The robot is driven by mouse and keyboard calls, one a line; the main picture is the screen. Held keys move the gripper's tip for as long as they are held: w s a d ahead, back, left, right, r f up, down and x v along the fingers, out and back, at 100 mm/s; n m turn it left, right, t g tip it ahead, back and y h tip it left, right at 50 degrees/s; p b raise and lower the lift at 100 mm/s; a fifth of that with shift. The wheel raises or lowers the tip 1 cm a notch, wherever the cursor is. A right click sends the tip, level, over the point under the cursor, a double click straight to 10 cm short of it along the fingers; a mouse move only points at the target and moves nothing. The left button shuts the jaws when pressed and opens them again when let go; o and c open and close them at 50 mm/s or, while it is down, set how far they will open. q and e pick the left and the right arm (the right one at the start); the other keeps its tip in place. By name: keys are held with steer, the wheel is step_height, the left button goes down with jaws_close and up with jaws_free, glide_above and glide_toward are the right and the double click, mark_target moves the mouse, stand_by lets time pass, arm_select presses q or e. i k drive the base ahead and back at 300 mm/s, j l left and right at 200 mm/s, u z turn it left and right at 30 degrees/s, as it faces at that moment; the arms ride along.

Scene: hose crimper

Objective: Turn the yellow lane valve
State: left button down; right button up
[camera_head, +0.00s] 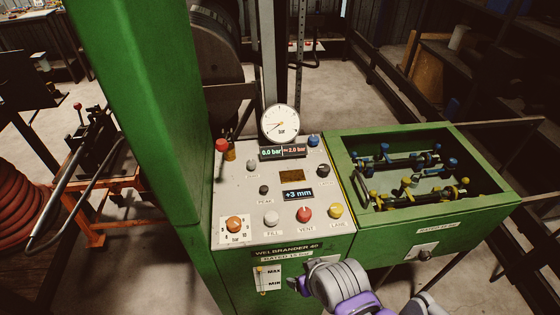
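A yellow knob (336,211) sits at the lower right of the grey control panel (255,200), above a label that seems to read LANE. In the green trough (440,222) right of the panel, a row of yellow fittings (407,195) lies along the near side and a row of blue fittings (400,157) along the far side. My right gripper (294,284) is partly visible at the bottom, in front of the green cabinet and below the panel. It is apart from the yellow knob, and its finger opening cannot be made out. My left gripper is out of view.
Red (304,213), white (271,217) and orange (235,224) knobs share the panel's front row. A round gauge (280,123) stands at the panel's back above a display (283,153). A tall green column (140,100) rises on the left. A small latch (424,255) is on the trough's front.

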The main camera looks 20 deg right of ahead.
mark_target(336, 210)
steer(key=z, duration=1.35)
